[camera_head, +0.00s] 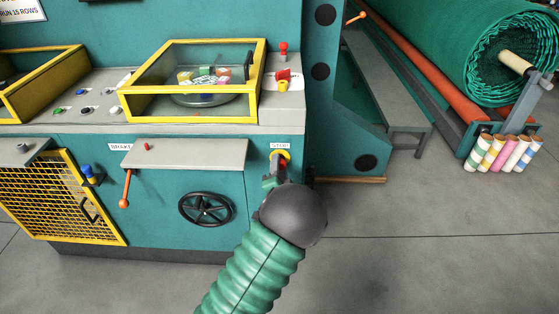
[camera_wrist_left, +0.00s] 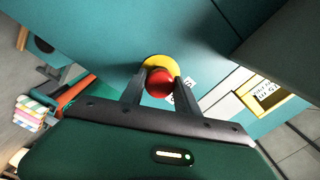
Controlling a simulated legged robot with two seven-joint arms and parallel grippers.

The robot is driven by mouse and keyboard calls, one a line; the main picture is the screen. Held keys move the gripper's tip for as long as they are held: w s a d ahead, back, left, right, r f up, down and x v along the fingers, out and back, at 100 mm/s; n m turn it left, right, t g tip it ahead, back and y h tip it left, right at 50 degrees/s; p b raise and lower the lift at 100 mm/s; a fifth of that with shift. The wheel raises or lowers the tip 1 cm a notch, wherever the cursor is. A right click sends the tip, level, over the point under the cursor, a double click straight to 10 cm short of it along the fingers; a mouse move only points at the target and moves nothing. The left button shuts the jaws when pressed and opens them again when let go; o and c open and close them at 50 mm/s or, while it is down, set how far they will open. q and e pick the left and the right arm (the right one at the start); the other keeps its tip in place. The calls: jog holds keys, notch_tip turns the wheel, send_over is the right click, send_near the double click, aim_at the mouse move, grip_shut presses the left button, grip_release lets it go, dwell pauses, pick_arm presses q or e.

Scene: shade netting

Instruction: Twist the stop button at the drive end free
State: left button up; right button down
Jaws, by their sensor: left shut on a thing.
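The stop button has a red head (camera_wrist_left: 160,83) on a yellow round plate (camera_wrist_left: 157,62) on the teal machine front. In the head view its yellow plate (camera_head: 286,154) shows beneath the STOP label (camera_head: 281,146), and my gripper hides most of the red head. My left gripper (camera_head: 278,168) reaches up to the button, its wrist covering the area below. In the left wrist view the fingers of my left gripper (camera_wrist_left: 159,88) are on both sides of the red head, shut on it. My right gripper is not in view.
A grey shelf (camera_head: 188,154), an orange lever (camera_head: 125,188) and a black handwheel (camera_head: 206,207) are left of my gripper. A yellow-framed box (camera_head: 192,105) stands on the console above. Right are a grey bench (camera_head: 385,85) and a green netting roll (camera_head: 430,40). The floor (camera_head: 420,220) is clear.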

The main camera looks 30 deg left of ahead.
pick_arm(q)
jog(key=o, duration=1.2)
jog(key=shift+w+f+m, duration=0.1)
jog(key=shift+m, duration=0.2)
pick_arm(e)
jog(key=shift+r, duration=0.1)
pick_arm(q)
jog(key=v, duration=0.5)
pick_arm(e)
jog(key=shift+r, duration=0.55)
pick_arm(q)
jog(key=shift+o, duration=0.3)
jog(key=o, duration=0.5)
jog(key=shift+c, duration=0.2)
jog(key=shift+p, duration=0.3)
